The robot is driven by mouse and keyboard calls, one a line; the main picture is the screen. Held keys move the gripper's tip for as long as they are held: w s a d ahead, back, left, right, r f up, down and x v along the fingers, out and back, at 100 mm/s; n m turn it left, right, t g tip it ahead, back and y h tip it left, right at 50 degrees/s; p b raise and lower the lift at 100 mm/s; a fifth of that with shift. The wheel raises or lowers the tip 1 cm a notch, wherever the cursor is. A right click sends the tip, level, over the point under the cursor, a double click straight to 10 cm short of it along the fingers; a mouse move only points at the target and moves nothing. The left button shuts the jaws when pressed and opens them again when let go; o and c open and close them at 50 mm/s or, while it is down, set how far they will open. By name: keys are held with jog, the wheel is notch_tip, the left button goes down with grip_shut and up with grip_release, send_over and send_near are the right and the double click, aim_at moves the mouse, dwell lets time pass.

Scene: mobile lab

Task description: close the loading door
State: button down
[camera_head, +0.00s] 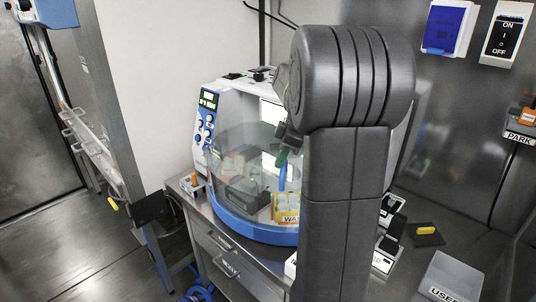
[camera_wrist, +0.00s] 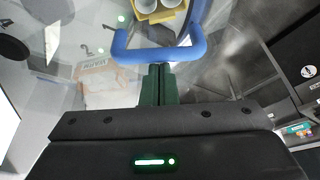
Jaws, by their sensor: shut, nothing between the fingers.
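The loading door (camera_head: 235,150) is a clear curved panel on the front of the white and blue machine (camera_head: 208,100). Its blue handle (camera_head: 282,176) is a U-shaped bar, large in the wrist view (camera_wrist: 160,54). My gripper (camera_head: 284,152) has green fingers, shut together and empty. In the wrist view the fingertips (camera_wrist: 158,70) are right at the handle's crossbar, overlapping it in the picture; I cannot tell whether they touch. My arm hides the machine's right side in the head view, so how far the door stands open is unclear.
Behind the clear panel is a yellow holder (camera_head: 286,208) with white cups. The machine stands on a metal bench (camera_head: 210,218). A grey bin (camera_head: 450,278) and a dark pad with a yellow item (camera_head: 427,232) lie at right. Floor at left is partly free.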

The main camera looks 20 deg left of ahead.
jog(key=w+d+n+g+h+p, duration=0.1)
jog(key=w+d+n+p, duration=0.4)
jog(key=w+d, duration=0.5)
jog(key=shift+d+n+g, duration=0.5)
jog(key=shift+d+n, duration=0.4)
jog(key=shift+d, duration=1.2)
jog(key=shift+a, duration=0.1)
